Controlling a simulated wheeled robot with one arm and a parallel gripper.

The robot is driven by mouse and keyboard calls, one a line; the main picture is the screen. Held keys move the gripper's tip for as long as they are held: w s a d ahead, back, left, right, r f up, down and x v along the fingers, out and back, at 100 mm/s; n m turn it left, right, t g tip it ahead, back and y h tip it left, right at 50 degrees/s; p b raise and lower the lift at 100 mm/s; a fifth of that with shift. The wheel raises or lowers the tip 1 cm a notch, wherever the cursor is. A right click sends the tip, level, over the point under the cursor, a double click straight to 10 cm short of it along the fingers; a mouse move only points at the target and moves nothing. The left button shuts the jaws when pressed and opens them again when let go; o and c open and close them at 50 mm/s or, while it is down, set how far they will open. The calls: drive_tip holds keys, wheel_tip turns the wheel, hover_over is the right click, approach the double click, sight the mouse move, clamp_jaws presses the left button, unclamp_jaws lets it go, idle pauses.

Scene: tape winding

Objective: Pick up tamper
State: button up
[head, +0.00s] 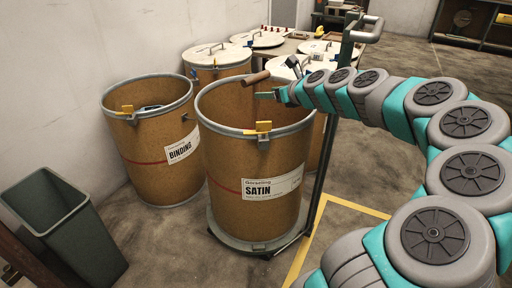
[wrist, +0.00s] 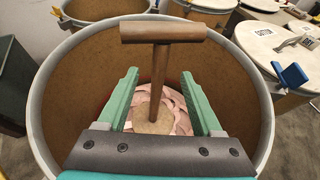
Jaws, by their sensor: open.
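The tamper is a brown wooden tool with a T-shaped crossbar handle, a straight shaft and a wide round foot; it shows in the wrist view (wrist: 163,33). It stands in the open drum labelled SATIN (head: 228,165), its foot on folded pink material (wrist: 183,123). In the head view its handle (head: 256,78) rises above the drum's rim; the rest is hidden. My gripper (wrist: 160,72) is open, its two green fingers on either side of the shaft, below the crossbar. The fingers look apart from the shaft. My gripper (head: 266,95) also shows over the drum in the head view.
The SATIN drum stands on a wheeled dolly with an upright post and handle (head: 367,37). An open BINDING drum (head: 130,150) is to its left. Several lidded drums stand behind. A grey-green bin (head: 75,245) is at lower left. Floor at right is marked by a yellow line (head: 308,240).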

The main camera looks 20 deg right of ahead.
drive_tip(key=x, duration=0.7)
drive_tip(key=shift+w, duration=0.4)
drive_tip(key=shift+c, duration=0.4)
clamp_jaws()
idle(0.9)
